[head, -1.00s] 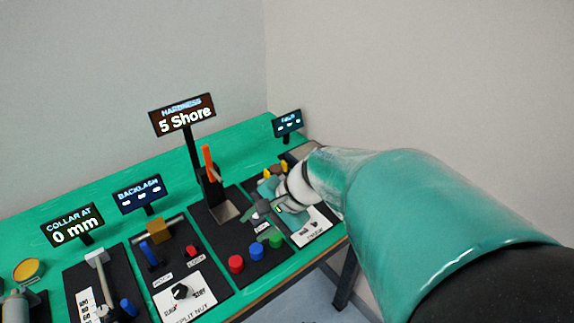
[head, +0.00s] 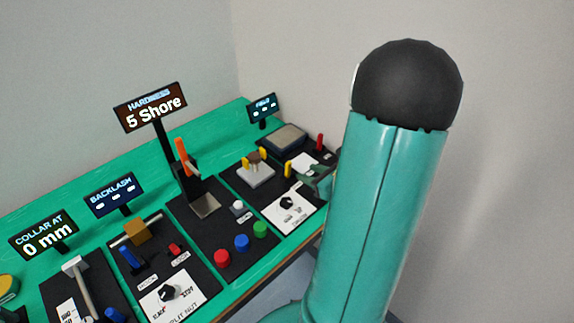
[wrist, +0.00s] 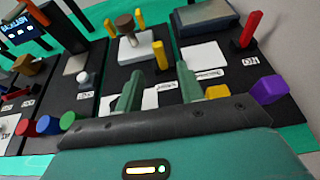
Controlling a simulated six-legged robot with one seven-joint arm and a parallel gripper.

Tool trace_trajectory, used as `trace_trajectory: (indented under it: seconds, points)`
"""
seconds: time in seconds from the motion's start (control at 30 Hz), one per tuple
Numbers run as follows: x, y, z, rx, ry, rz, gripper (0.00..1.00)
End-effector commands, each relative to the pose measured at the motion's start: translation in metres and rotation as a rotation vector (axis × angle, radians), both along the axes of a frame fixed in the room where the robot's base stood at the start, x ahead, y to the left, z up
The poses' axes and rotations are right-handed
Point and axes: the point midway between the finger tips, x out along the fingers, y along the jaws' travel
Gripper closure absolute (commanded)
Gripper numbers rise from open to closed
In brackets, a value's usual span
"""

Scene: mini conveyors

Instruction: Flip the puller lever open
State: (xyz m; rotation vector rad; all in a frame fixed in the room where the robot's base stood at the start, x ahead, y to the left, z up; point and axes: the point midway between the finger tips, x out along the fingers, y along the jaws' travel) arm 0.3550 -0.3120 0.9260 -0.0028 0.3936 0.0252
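No readable label names the puller lever, so I cannot tell for sure which part it is. A purple block (wrist: 268,90) shows just right of my gripper in the wrist view. My gripper (wrist: 158,88) has its two green fingers apart with nothing between them. In the head view the gripper is partly hidden behind my arm.
Red, blue and green buttons (head: 241,242) line the front of the hardness panel. An orange lever (head: 181,151) stands behind them. A black dial (head: 287,202) sits on a white plate. A grey box (head: 283,138) is at the back right, near the wall.

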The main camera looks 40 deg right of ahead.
Motion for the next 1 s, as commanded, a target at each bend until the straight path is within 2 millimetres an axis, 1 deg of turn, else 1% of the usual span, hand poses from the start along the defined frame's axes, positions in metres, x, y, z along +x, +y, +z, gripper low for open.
trace_trajectory:
  seconds: [0.03, 0.3, 0.4, 0.5, 0.63, 0.87, 0.9, 0.97, 1.0]
  points:
    - [0.01, 0.001, -0.005, 0.001, 0.001, 0.005, 0.62]
    - [0.061, 0.003, -0.025, 0.0, 0.001, 0.005, 0.62]
    - [0.077, 0.003, -0.031, 0.001, 0.0, 0.005, 0.62]
    - [0.088, 0.003, -0.035, -0.002, 0.001, 0.004, 0.62]
    - [0.095, 0.003, -0.038, -0.002, 0.0, 0.004, 0.62]
    - [0.096, 0.003, -0.038, -0.002, 0.0, 0.004, 0.62]
    - [0.096, 0.003, -0.038, -0.002, 0.0, 0.003, 0.64]
    - [0.096, 0.003, -0.038, -0.002, 0.0, 0.003, 0.76]
    - [0.096, 0.003, -0.038, -0.002, 0.0, 0.003, 0.83]
